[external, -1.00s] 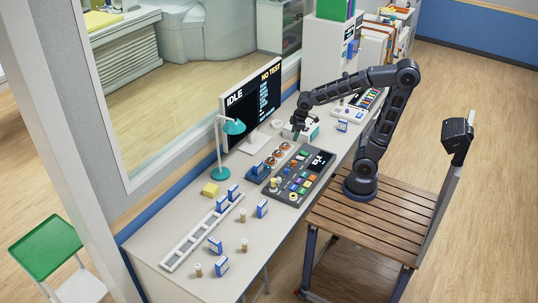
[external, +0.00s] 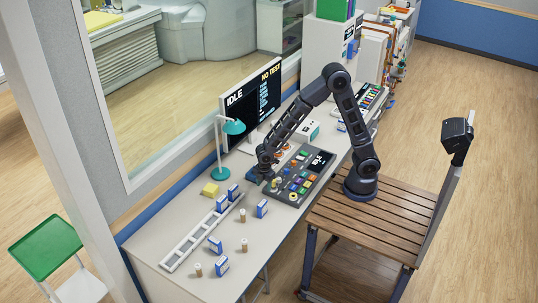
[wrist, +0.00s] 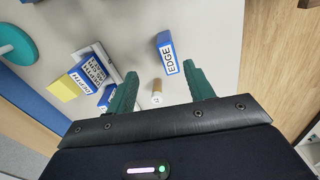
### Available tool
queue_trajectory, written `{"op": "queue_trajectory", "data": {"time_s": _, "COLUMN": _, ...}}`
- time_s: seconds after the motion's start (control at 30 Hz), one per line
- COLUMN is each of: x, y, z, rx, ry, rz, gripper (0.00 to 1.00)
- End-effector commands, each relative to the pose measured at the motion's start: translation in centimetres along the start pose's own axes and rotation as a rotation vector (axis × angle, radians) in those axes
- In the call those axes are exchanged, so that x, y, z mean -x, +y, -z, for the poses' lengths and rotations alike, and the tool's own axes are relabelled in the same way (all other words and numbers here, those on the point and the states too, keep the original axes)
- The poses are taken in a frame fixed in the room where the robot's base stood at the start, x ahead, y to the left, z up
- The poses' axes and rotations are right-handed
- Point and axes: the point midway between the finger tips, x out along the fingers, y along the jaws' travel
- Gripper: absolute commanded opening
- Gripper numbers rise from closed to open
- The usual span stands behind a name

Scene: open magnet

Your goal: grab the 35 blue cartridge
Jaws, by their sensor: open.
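Several blue-and-white cartridges are on the desk. One stands alone (external: 262,208) in front of my gripper; in the wrist view a cartridge marked EDGE (wrist: 166,58) shows just beyond the fingertips. Two more sit at the far end of the pale rack, one of them here (external: 234,192). Two others (external: 221,264) are near the rack's near end. In the wrist view a cartridge marked DEPTH (wrist: 85,80) lies to the left. I cannot read a 35 on any. My gripper (external: 268,180) is open and empty above the desk; its green fingers (wrist: 160,82) hold nothing.
Several small tan cylinders stand on the desk, one between my fingers in the wrist view (wrist: 156,92). The pale slotted rack (external: 190,245), yellow block (external: 210,189), teal lamp (external: 233,127), control panel (external: 311,177) and monitor (external: 250,106) are near. The desk's near right part is clear.

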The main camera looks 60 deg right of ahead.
Motion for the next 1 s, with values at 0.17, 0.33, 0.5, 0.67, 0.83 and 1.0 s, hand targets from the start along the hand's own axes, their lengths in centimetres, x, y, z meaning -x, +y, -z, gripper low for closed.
{"op": "queue_trajectory", "data": {"time_s": 0.17, "x": -2.6, "y": -0.9, "z": 2.1, "rx": 0.079, "ry": -0.010, "rz": 0.019, "gripper": 0.53}}
{"op": "queue_trajectory", "data": {"time_s": 0.33, "x": -4.0, "y": -1.2, "z": 2.6, "rx": 0.098, "ry": -0.012, "rz": 0.024, "gripper": 0.53}}
{"op": "queue_trajectory", "data": {"time_s": 0.5, "x": -6.3, "y": -1.3, "z": 2.5, "rx": 0.098, "ry": -0.013, "rz": 0.025, "gripper": 0.53}}
{"op": "queue_trajectory", "data": {"time_s": 0.67, "x": -8.1, "y": -1.3, "z": 2.5, "rx": 0.097, "ry": -0.012, "rz": 0.024, "gripper": 0.53}}
{"op": "queue_trajectory", "data": {"time_s": 0.83, "x": -8.8, "y": -1.3, "z": 2.5, "rx": 0.097, "ry": -0.011, "rz": 0.023, "gripper": 0.53}}
{"op": "queue_trajectory", "data": {"time_s": 1.0, "x": -9.7, "y": -1.3, "z": 2.5, "rx": 0.097, "ry": -0.012, "rz": 0.024, "gripper": 0.53}}
